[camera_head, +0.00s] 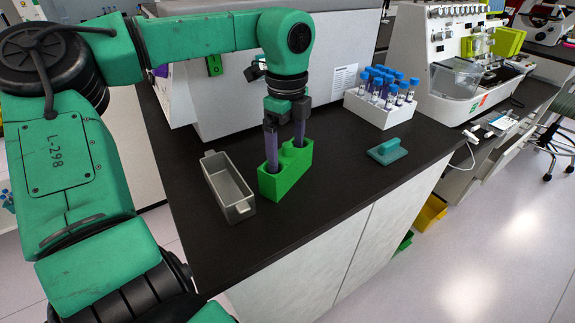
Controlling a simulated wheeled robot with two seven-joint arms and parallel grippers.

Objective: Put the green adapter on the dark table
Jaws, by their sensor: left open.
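The green adapter (287,180) is a bright green block with openings in its top. It appears to stand upright on the dark table (290,232), near the front edge. My left gripper (285,158) points straight down over it, its two purple-grey fingers spread apart. The fingertips reach into the openings at the adapter's top, so their ends are hidden. I cannot tell whether they press on its walls. My right gripper is not in view.
A grey metal bin (229,187) stands close left of the adapter. A teal handled piece (387,151) lies to the right. A white rack (379,108) of blue-capped tubes stands behind it. A large grey machine (222,104) borders the back. Bare tabletop lies between adapter and teal piece.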

